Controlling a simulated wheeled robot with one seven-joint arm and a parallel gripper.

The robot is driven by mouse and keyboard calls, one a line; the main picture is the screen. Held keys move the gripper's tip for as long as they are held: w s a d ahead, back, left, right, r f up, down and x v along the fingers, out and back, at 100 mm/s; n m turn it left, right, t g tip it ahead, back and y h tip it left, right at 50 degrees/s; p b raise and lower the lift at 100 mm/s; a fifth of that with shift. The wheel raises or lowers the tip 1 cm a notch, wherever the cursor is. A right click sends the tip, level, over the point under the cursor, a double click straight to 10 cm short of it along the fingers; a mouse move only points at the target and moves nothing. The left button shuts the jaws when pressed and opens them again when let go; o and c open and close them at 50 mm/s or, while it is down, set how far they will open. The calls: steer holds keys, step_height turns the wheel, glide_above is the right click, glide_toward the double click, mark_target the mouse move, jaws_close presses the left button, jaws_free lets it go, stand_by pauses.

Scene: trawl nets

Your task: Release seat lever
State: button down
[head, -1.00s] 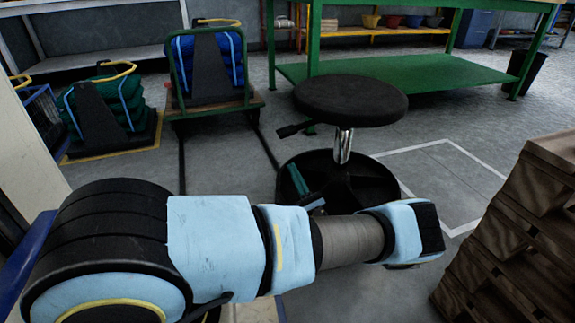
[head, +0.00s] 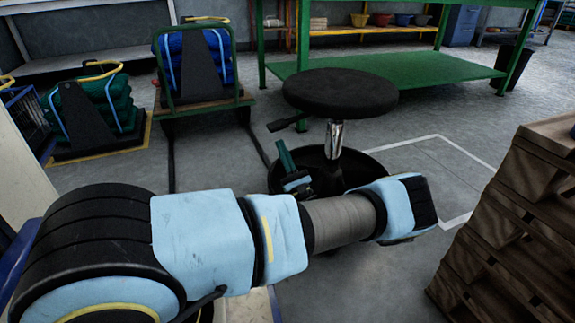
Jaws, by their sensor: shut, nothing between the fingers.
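The round black stool seat (head: 340,91) stands on a chrome post (head: 333,139) over a wide dark round base (head: 357,168). The black seat lever (head: 283,124) sticks out to the left from under the seat, with a flat paddle at its end. My gripper (head: 281,145) is shut, its teal fingers together and pointing up. Its tip is just below the lever paddle in the picture, with a small gap visible between them. Nothing shows between the fingers. My arm hides the floor in front of the stool and part of its base.
A green workbench (head: 390,70) stands behind the stool. A cart with blue netting (head: 196,62) and a stack of green netting (head: 105,100) are at the left. Stacked wooden pallets (head: 510,220) stand close at the right. The marked floor beside the stool (head: 440,165) is clear.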

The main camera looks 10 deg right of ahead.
steer(key=x, duration=0.3)
stand_by(0.4)
